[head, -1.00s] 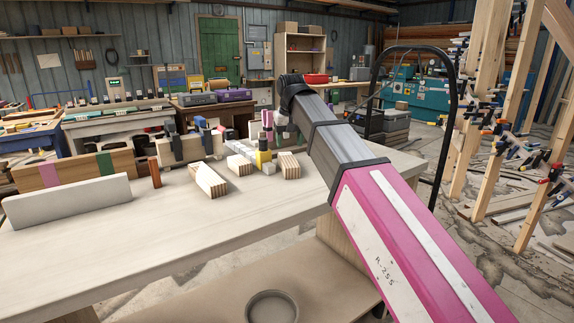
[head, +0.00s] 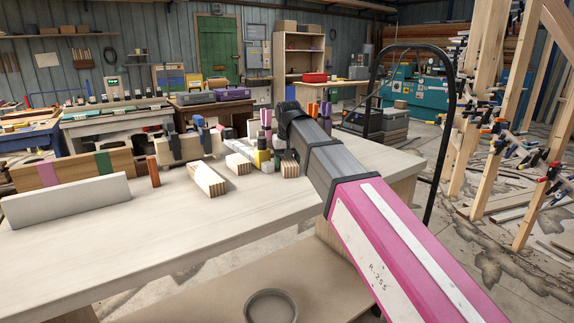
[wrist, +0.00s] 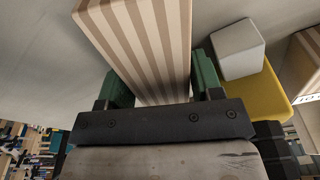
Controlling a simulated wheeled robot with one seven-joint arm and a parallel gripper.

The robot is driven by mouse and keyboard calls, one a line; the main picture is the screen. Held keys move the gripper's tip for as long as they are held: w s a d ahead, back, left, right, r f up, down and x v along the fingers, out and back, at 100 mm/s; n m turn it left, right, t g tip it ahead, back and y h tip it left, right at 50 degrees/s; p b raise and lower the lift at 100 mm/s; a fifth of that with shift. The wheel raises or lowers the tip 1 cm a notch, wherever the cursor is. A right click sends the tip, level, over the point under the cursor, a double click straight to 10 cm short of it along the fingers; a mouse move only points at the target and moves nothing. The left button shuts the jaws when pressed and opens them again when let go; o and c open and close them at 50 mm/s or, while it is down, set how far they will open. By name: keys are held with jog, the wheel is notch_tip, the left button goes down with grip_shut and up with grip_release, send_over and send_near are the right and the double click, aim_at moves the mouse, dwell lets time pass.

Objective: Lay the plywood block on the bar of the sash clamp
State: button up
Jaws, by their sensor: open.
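A plywood block with striped, layered edges (wrist: 145,40) stands out between the green fingers of my gripper (wrist: 160,82) in the wrist view. The fingers are open, one on each side of it; I cannot tell whether they touch it. In the head view a striped block (head: 289,164) is partly covered by my arm, and my fingers are hidden behind the arm. A yellow piece (wrist: 262,92) with a pale grey block (wrist: 238,48) lies right of my gripper in the wrist view. I cannot clearly pick out the sash clamp's bar.
Other plywood blocks (head: 208,180) (head: 238,165) lie on the pale workbench (head: 150,235). A white slab (head: 66,200), a small brown upright block (head: 154,171) and a long board (head: 75,170) stand at the left. The bench's front is clear.

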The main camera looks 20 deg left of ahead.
jog(key=c, duration=0.7)
jog(key=shift+r, duration=0.2)
